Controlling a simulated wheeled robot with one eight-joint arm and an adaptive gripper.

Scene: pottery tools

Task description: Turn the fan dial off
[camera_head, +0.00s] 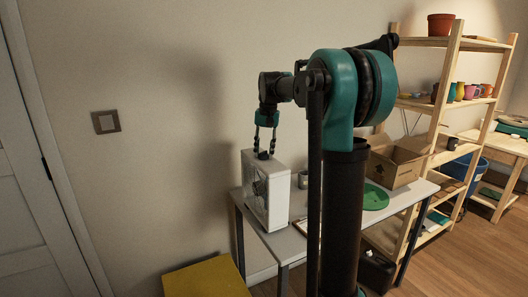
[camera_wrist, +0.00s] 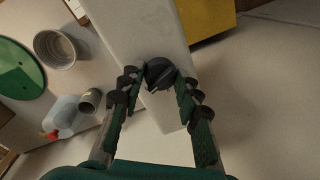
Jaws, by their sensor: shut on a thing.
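The white box-shaped fan (camera_head: 268,190) stands upright at the left end of the table in the head view, its grille (camera_head: 256,190) facing left. My gripper (camera_head: 265,150) points straight down at its top. In the wrist view, the dark round fan dial (camera_wrist: 160,74) sits on the fan's pale top (camera_wrist: 150,25). The fingertips of my gripper (camera_wrist: 156,82) are closed in on both sides of the dial and hold it. The dial's upper face and raised ridge show between the fingers. I cannot read any marking around it.
The grey table (camera_head: 408,196) also bears a cardboard box (camera_head: 393,168), a green disc (camera_head: 374,197) and a small cup (camera_head: 303,179). A yellow block (camera_head: 206,280) stands on the floor at left. A wooden shelf (camera_head: 440,125) stands at right. Air around the fan's top is clear.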

